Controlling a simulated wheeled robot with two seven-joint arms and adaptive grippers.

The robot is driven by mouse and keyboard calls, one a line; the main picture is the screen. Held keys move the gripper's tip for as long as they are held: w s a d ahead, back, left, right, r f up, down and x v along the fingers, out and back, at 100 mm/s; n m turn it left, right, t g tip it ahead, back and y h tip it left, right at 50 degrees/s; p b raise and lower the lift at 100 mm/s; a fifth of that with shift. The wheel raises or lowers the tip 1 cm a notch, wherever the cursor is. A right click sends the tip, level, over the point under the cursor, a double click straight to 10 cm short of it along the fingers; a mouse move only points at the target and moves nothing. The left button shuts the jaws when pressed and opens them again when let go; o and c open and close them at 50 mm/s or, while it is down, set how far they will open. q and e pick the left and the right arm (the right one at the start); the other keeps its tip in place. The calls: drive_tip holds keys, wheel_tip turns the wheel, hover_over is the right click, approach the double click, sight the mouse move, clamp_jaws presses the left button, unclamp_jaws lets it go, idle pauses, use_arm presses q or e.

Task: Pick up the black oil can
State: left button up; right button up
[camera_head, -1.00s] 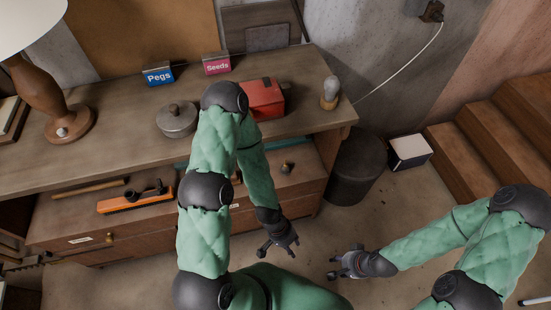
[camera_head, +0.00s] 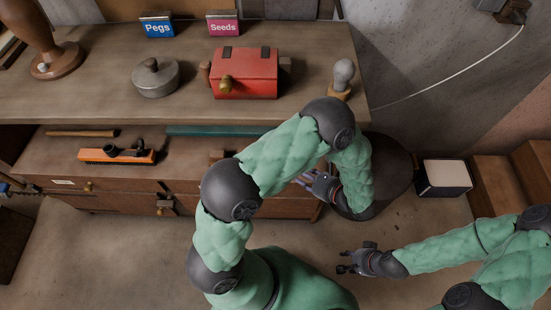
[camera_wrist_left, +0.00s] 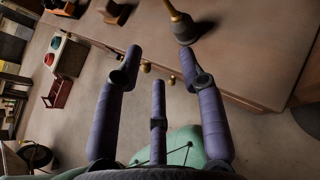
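The black oil can (camera_wrist_left: 185,29) shows in the left wrist view as a dark body with a brass spout. It stands on the brown lower shelf, just beyond the fingertips and to the right of their middle. In the head view it is hidden behind my left arm. My left gripper (camera_wrist_left: 160,58) has its fingers spread, with nothing between them; the can is apart from it. In the head view my left gripper (camera_head: 318,185) is by the right end of the lower shelf, partly covered by my arm. My right gripper (camera_head: 345,261) is open and empty above the floor.
The workbench top (camera_head: 110,100) overhangs the lower shelf and holds a red toolbox (camera_head: 247,78), a lidded pot (camera_head: 155,77) and a grey-topped bulb (camera_head: 343,77). An orange plane (camera_head: 118,156) lies on the lower shelf. A dark bin (camera_head: 390,170) and white box (camera_head: 444,177) stand right.

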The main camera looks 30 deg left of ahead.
use_arm(q)
drive_tip(key=shift+t, duration=0.5)
drive_tip(key=b+x, duration=0.1)
drive_tip(key=x, duration=0.2)
drive_tip(key=w+r+b+x, duration=0.1)
drive_tip(key=b+x, duration=0.1)
drive_tip(key=x, duration=0.1)
drive_tip(key=b+x, duration=0.1)
drive_tip(key=x, duration=0.3)
drive_tip(key=shift+w+r, duration=0.25)
drive_tip(key=shift+w, duration=0.15)
drive_tip(key=shift+w+a+b, duration=0.1)
drive_tip(key=shift+a+b, duration=0.2)
drive_tip(key=shift+b, duration=0.05)
clamp_jaws()
